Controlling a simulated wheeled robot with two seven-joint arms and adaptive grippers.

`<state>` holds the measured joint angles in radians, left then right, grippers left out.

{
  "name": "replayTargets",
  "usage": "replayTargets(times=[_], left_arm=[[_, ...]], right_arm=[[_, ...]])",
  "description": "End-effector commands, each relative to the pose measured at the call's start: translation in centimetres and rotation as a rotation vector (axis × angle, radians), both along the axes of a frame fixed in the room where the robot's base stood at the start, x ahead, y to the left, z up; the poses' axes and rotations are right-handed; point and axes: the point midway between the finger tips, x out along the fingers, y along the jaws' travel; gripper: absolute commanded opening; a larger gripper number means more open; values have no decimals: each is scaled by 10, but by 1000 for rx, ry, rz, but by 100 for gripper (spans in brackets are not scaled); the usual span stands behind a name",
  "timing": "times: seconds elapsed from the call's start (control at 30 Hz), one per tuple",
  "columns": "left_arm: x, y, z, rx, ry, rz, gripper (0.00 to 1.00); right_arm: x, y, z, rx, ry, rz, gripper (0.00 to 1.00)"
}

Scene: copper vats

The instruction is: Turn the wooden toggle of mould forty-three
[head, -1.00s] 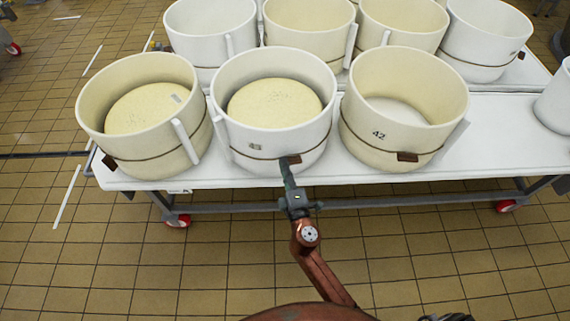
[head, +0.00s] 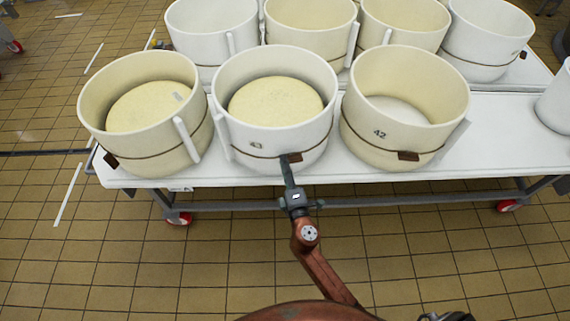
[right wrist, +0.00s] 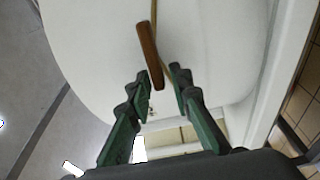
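Mould forty-three (head: 237,120) is the white tub in the middle of the front row, with a pale cheese (head: 275,103) inside. A brown cord runs round it, with the small wooden toggle (head: 295,157) on its front. My right gripper (head: 288,160) reaches up to this toggle from the front. In the right wrist view the brown toggle (right wrist: 150,50) lies against the white wall, its lower end between the fingertips of my right gripper (right wrist: 160,74). The fingers stand apart, with a gap on the right side; contact on the left is unclear. My left gripper is out of view.
A cream mould with cheese (head: 150,155) stands to the left and empty cream mould 42 (head: 405,110) close to the right, both with toggles. More moulds (head: 210,35) stand behind. The white table (head: 500,150) is on red-wheeled casters. Tiled floor is free in front.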

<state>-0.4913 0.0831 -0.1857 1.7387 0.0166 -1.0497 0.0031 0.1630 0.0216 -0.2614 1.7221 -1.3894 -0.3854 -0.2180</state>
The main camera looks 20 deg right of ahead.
Motion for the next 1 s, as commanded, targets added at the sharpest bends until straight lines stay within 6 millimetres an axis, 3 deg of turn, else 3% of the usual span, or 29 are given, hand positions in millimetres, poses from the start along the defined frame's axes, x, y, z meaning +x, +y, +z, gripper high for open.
replayTargets(times=[0.47, 1.0], left_arm=[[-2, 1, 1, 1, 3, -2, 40], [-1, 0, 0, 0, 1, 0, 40]], right_arm=[[-9, 0, -1, 2, 2, -2, 27], [-107, 7, -1, -1, 2, -1, 27]])
